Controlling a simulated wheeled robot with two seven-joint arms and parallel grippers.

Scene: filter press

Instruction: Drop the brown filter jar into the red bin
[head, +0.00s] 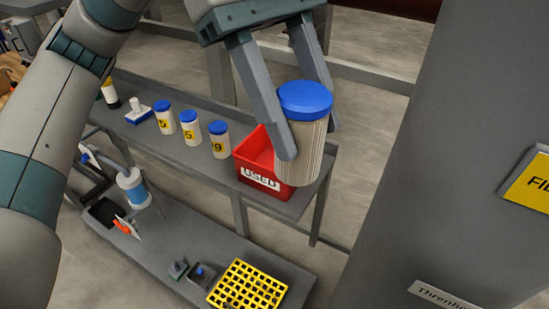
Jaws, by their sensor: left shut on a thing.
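My left gripper (297,142) comes in from the top and is shut on the brown filter jar (306,155). The jar has a ribbed tan-brown body and a blue lid. It is held upright, and in the picture it covers the right part of the red bin (247,163). The bin is open-topped, carries a white label on its front and stands on the right end of the grey shelf. How high the jar is above the bin cannot be told from this view. My right gripper is not in view.
Several white jars with blue lids, one of them here (190,128), stand left of the bin on the grey shelf (190,97). A lower bench (190,250) bears a yellow rack (247,287). A large grey panel (440,150) rises at the right.

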